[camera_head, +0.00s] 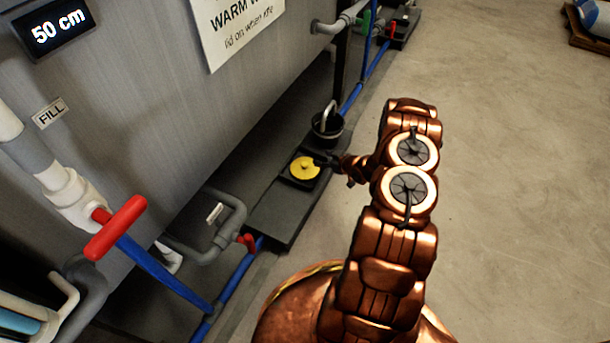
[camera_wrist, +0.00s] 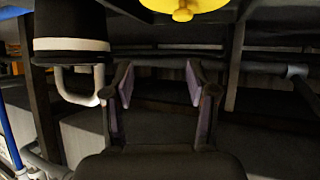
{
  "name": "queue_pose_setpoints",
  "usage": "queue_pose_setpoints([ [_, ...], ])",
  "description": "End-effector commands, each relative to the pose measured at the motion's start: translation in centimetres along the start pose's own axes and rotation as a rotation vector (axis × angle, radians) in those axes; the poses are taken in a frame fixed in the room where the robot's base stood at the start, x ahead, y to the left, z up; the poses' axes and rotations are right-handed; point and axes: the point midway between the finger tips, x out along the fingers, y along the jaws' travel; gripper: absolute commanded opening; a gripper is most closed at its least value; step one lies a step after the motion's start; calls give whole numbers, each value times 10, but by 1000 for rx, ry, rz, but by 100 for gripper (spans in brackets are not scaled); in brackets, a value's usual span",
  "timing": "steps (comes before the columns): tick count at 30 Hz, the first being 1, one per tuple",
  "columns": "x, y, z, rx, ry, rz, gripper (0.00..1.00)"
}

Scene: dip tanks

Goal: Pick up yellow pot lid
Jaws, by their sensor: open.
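The yellow pot lid (camera_head: 304,168) lies flat on a dark square base on the low dark ledge beside the grey tank in the head view. Part of it, with its round knob, shows at the top edge of the wrist view (camera_wrist: 184,8). My gripper (camera_head: 326,160) is at the right side of the lid in the head view, small and dark there. In the wrist view my gripper (camera_wrist: 159,78) is open, with nothing between its fingers. The lid is beyond the fingertips in that picture. Whether a finger touches the lid cannot be told.
A black pot (camera_head: 327,128) with a curved grey handle stands on the ledge just beyond the lid. It also shows in the wrist view (camera_wrist: 72,25). The tank wall (camera_head: 150,100), grey pipes and a red-handled valve (camera_head: 115,228) lie left. Open floor (camera_head: 500,180) is on the right.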

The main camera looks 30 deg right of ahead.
Motion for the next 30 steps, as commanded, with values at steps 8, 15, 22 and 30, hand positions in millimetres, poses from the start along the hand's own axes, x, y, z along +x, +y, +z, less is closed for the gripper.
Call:
queue_pose_setpoints([
  [8,13,-20,43,44,114,-42,57],
  [15,28,-26,45,47,128,-51,57],
  [22,44,-27,42,49,126,-50,57],
  [30,75,-32,39,47,126,-48,57],
])
